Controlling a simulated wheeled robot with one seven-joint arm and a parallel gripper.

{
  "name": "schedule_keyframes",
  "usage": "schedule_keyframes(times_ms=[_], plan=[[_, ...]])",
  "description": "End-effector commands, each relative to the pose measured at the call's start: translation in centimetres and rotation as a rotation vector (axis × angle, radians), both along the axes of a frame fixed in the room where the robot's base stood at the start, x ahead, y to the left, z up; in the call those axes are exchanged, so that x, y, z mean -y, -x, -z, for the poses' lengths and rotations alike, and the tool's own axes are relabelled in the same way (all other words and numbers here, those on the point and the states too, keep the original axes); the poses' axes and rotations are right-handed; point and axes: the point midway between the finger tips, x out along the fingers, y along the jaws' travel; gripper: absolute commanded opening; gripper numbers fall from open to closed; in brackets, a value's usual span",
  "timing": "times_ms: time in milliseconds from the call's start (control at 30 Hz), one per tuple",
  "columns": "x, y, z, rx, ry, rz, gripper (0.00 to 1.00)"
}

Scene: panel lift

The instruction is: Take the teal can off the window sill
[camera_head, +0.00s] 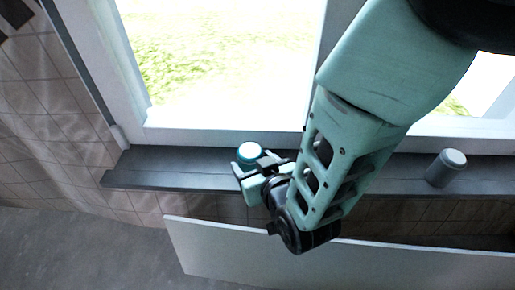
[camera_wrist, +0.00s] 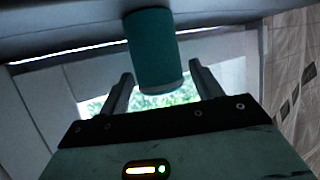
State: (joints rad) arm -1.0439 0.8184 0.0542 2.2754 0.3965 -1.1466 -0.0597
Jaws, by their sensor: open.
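The teal can (camera_head: 249,152) stands on the dark window sill (camera_head: 150,167), left of the middle in the head view; its light top shows and my gripper hides part of its lower side. In the wrist view the teal can (camera_wrist: 153,50) appears large, between and just beyond the two fingers. My gripper (camera_head: 256,167) is at the can on the sill's front side. In the wrist view my gripper (camera_wrist: 158,84) is open, with one finger on each side of the can. I cannot tell whether either finger touches it.
A grey can (camera_head: 447,168) stands on the sill at the right, beyond my arm. A pale panel (camera_head: 215,250) is below and in front of the sill. The white window frame (camera_head: 220,136) rises behind the sill. The sill left of the teal can is clear.

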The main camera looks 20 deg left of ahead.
Motion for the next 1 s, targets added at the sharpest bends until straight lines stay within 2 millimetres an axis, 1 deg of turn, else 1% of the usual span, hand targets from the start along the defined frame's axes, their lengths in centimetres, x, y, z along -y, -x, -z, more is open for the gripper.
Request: schedule_keyframes(times_ms=[100, 300, 433, 633, 667, 700, 767, 800, 1000], plan=[[-0.8, -1.2, 1.0, 0.004, -0.002, 0.002, 0.65], [-2.3, -3.1, 1.9, 0.003, -0.002, 0.001, 0.65], [-2.8, -3.6, 2.0, 0.002, -0.001, 0.001, 0.65], [-2.8, -3.6, 1.9, 0.002, -0.001, 0.001, 0.65], [-2.8, -3.6, 1.9, 0.001, 0.000, 0.001, 0.59], [-2.8, -3.6, 1.9, 0.001, 0.000, 0.001, 0.48], [-2.8, -3.6, 1.9, 0.001, -0.001, 0.000, 0.31], [-2.8, -3.6, 1.9, 0.001, 0.000, 0.001, 0.25], [-2.8, -3.6, 1.8, 0.002, -0.002, 0.000, 0.25]])
